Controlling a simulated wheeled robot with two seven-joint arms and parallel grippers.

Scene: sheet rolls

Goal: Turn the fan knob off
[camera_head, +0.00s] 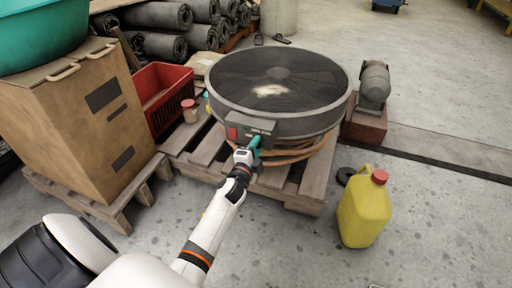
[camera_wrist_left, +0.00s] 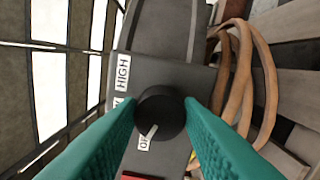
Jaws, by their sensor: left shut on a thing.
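The round dark fan (camera_head: 281,80) lies flat on a wooden pallet, with a grey control box (camera_head: 251,126) on its front side. In the left wrist view, the black round knob (camera_wrist_left: 160,112) sits on the box, its white pointer angled to the lower left, by a partly covered label. A "HIGH" label (camera_wrist_left: 123,73) is above it. My left gripper (camera_head: 254,146) is at the box; its teal fingers (camera_wrist_left: 160,120) are shut on the knob, one on each side. The knob is hidden in the head view. My right gripper is not in view.
A yellow jug (camera_head: 363,210) with a red cap stands right of the pallet (camera_head: 298,197). A cardboard box (camera_head: 92,130) and a red crate (camera_head: 162,95) are at left. Brown hose (camera_wrist_left: 240,75) coils beside the control box.

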